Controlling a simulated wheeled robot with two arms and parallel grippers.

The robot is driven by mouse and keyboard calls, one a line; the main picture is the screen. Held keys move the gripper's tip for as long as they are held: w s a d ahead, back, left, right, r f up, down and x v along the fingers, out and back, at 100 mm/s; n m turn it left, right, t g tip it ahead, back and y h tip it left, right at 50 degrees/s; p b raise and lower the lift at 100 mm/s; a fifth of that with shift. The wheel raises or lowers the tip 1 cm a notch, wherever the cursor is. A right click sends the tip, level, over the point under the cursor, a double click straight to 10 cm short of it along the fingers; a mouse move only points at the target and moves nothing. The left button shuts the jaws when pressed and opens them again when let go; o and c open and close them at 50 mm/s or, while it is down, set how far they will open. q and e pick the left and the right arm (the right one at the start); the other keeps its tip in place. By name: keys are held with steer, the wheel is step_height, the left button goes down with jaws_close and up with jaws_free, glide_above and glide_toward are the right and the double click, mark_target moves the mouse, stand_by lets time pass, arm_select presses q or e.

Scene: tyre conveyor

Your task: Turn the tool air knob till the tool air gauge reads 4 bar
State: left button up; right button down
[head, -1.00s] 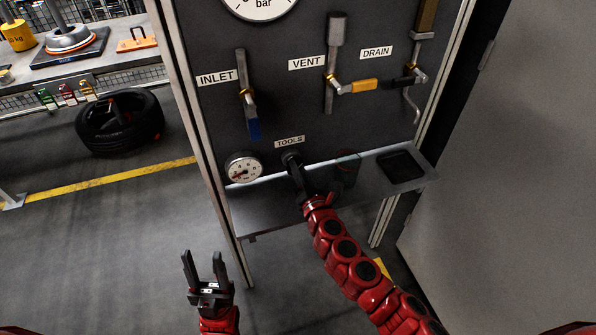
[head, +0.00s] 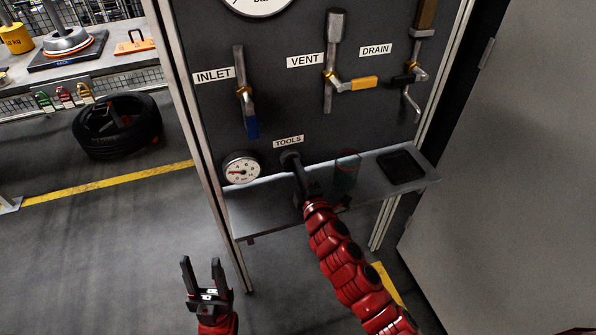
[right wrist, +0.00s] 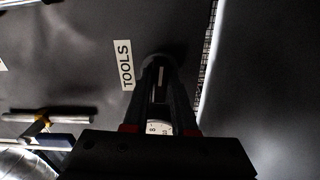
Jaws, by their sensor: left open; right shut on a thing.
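The tool air knob (head: 288,155) is a dark round knob under the TOOLS label (head: 288,141) on the panel. My right gripper (head: 295,167) is shut on it, and its fingers hide much of the knob. In the right wrist view, the knob (right wrist: 160,66) sits between the two fingertips. The tool air gauge (head: 241,168) is a white dial left of the knob. Its red needle points roughly left, but the exact reading is too small to tell. My left gripper (head: 204,276) is open and empty, low in front of the panel.
A shelf (head: 262,208) juts out below the knob, with a clear cup (head: 347,171) and a black tray (head: 401,166). Above are the INLET valve (head: 246,98), VENT valve (head: 345,83) and DRAIN valve (head: 409,80). The floor at left is open; a tyre (head: 119,125) lies farther back.

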steer(key=m, duration=0.6)
steer(key=shift+f+b, duration=0.25)
steer(key=shift+b, duration=0.05)
steer(key=m, duration=0.3)
steer(key=shift+f+m, duration=0.1)
steer(key=shift+m, duration=0.3)
steer(key=shift+a+m+b, duration=0.15)
steer(key=shift+m+b, duration=0.25)
steer(key=shift+m, duration=1)
steer(key=c, duration=0.7)
jaws_free()
steer(key=b+v, duration=0.1)
steer(key=v, duration=1.6)
steer(key=shift+s, duration=0.25)
